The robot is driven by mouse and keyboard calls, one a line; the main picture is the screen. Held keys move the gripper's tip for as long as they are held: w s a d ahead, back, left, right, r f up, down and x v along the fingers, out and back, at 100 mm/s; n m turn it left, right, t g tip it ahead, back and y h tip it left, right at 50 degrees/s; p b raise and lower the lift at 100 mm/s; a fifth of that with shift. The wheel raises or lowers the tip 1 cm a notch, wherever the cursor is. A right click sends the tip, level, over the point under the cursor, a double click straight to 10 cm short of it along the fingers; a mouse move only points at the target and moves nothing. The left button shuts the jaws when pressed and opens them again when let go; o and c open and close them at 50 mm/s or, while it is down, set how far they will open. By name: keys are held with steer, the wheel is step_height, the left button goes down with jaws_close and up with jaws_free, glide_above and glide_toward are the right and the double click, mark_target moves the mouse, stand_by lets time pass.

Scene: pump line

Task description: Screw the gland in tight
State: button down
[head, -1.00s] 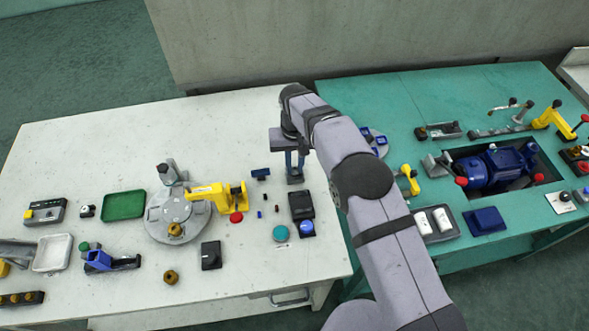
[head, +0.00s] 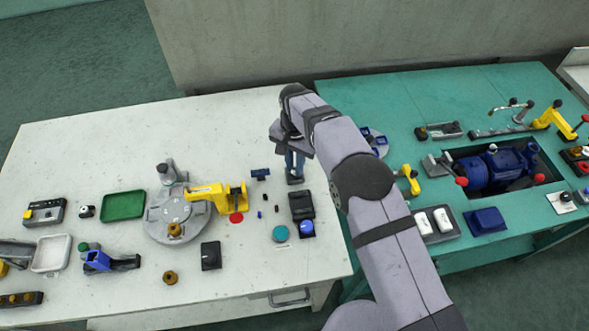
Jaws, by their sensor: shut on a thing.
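My gripper (head: 295,175) is at the back right of the white table, its blue-grey fingers pointing down. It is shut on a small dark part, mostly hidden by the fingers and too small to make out. I cannot tell whether this part is the gland. A dark base shows at the fingertips, close to the table top. One brass-coloured fitting (head: 175,229) sits at the front of the round grey plate (head: 155,228), and another brass fitting (head: 171,278) stands on the table in front of it.
A yellow clamp (head: 210,192) reaches over the round plate. A black block with a blue button (head: 307,229) and a teal disc (head: 280,233) lie in front of my gripper. A green tray (head: 123,206) is at left. The green table (head: 440,95) holds a blue pump (head: 497,168).

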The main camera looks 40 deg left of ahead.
stand_by(0.3)
steer(key=m, duration=0.5)
steer(key=shift+m, duration=1)
steer(key=m, duration=0.3)
steer(key=shift+m, duration=2)
steer(key=shift+m, duration=1.1)
steer(key=m, duration=0.4)
steer(key=shift+f+m, duration=0.1)
steer(key=shift+m, duration=0.3)
